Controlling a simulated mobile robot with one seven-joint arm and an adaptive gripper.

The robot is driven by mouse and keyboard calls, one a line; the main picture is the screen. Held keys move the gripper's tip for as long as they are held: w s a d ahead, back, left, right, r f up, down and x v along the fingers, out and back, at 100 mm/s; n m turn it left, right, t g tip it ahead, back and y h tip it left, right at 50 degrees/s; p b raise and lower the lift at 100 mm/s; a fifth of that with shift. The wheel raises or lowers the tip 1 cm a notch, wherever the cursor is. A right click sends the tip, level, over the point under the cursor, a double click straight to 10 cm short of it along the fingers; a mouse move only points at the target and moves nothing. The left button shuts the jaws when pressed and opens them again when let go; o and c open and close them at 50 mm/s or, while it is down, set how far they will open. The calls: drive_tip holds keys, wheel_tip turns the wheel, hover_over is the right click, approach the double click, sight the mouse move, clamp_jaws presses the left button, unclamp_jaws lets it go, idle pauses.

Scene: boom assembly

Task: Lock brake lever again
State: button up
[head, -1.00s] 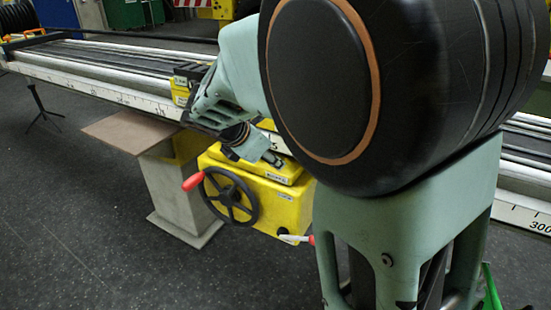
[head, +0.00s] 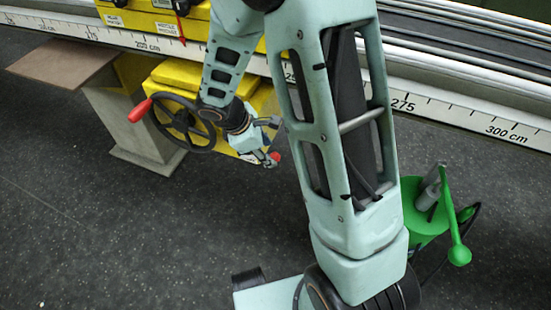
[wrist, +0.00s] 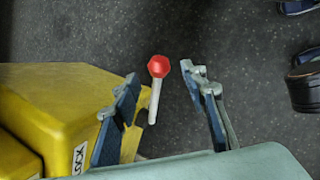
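The brake lever has a white shaft and a red knob (wrist: 158,68). It sticks out beside the yellow housing (wrist: 60,100), and its red knob also shows in the head view (head: 276,157), low at the housing's right side. My gripper (wrist: 160,75) is open, with one finger on each side of the lever in the wrist view. A gap shows between the lever and each finger. In the head view my gripper (head: 271,141) is at the front right of the housing, close to the knob. My forearm hides part of the housing there.
A black handwheel (head: 182,122) with a red handle is on the housing, left of my gripper. A long rail with a centimetre scale (head: 460,117) runs behind. A green stand (head: 425,210) is at the right. The dark floor (head: 130,230) in front is mostly clear.

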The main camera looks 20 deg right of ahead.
sight(273, 155)
drive_tip(key=b+x, duration=0.1)
drive_tip(key=x, duration=0.5)
drive_tip(key=shift+b, duration=0.4)
drive_tip(key=shift+c, duration=0.4)
clamp_jaws()
